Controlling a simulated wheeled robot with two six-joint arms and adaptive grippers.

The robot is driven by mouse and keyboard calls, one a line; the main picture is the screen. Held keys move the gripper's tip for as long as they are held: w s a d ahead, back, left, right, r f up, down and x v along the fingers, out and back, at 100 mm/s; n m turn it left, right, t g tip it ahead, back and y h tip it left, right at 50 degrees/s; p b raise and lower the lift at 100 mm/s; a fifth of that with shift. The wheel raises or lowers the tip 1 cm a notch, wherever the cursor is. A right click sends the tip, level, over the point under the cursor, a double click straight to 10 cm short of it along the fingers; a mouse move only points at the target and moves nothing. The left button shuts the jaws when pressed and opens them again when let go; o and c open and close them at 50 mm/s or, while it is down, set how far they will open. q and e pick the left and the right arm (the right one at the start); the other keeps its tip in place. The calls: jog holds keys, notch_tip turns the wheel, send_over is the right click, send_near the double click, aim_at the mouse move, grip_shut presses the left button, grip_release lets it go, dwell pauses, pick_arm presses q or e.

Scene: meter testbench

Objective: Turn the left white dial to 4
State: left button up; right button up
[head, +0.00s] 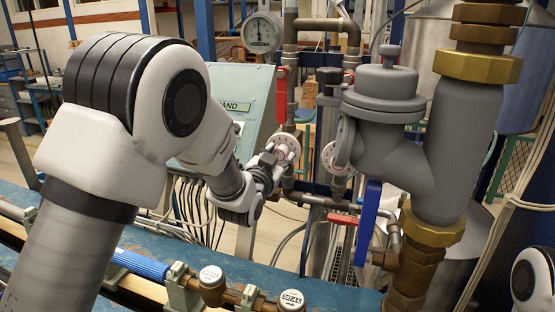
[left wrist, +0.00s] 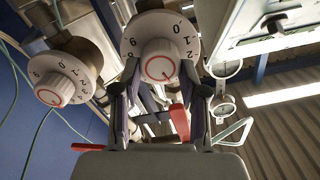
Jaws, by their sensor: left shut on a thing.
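The left white dial (head: 291,142) is a round white disc on the pipework in the head view, partly covered by my left gripper (head: 275,160). In the left wrist view the same dial (left wrist: 135,40) faces me, with black numbers around a white knob (left wrist: 160,58) that carries a red ring mark. The 0 is near the top and the 1 to its right. My left gripper (left wrist: 161,92) is shut on this knob, one finger on each side. A second white dial (head: 335,158) is just right of it; it also shows at left in the wrist view (left wrist: 78,70). My right gripper is not in view.
A large grey valve body (head: 385,100) with brass fittings stands close on the right. A red lever (head: 281,95) hangs above the dial and a blue lever (head: 367,222) is below right. A pressure gauge (head: 262,33) and green-grey panel (head: 235,105) are behind.

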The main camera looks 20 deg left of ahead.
pick_arm(q)
jog(key=shift+r, duration=0.1)
jog(key=o, duration=1.1)
jog(key=shift+w, duration=0.15)
jog(key=shift+o, duration=0.2)
jog(key=shift+w+f, duration=0.3)
jog(key=s, duration=1.2)
jog(key=shift+a, duration=0.2)
